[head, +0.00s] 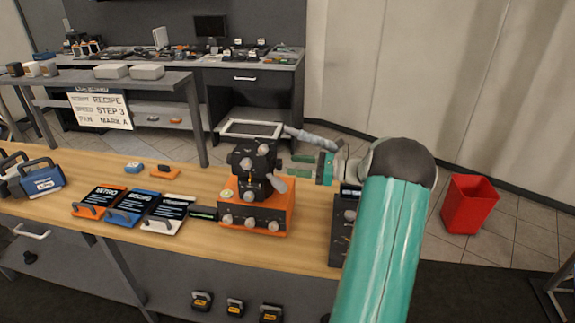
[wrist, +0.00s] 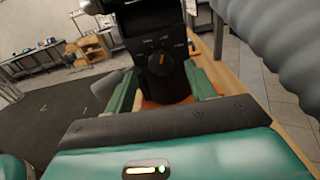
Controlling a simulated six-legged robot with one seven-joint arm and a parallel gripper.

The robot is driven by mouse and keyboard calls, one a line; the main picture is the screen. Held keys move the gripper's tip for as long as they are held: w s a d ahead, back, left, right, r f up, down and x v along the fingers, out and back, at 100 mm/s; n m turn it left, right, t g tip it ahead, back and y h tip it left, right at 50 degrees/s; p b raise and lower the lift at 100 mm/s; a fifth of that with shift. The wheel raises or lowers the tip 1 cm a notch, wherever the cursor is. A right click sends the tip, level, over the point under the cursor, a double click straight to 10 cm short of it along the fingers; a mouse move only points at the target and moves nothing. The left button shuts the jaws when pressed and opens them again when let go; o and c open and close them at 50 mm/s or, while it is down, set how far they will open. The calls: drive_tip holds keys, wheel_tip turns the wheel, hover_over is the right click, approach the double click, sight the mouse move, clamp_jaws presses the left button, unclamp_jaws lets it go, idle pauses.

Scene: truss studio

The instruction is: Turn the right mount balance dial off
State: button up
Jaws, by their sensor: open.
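A black mount unit (head: 252,170) with several grey knobs stands on an orange base box (head: 256,218) on the wooden bench. In the wrist view a round dark dial (wrist: 160,63) with an orange pointer mark is on the unit's face, with small white labels around it. The pointer is close to upright in that view, tilted slightly right; the labels are too small to read. My gripper (head: 296,166) is open with green fingers, just right of the unit. In the wrist view the dial lies beyond and between the fingers (wrist: 163,84), apart from them.
A dark rack box (head: 341,228) stands right of the unit, under my arm. Orange, blue and white plates (head: 98,201) lie to the left. A red bin (head: 468,203) stands on the floor at right.

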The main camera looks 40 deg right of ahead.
sight(282, 164)
drive_tip(key=shift+x, duration=1.8)
drive_tip(key=shift+c, duration=0.3)
drive_tip(key=c, duration=0.9)
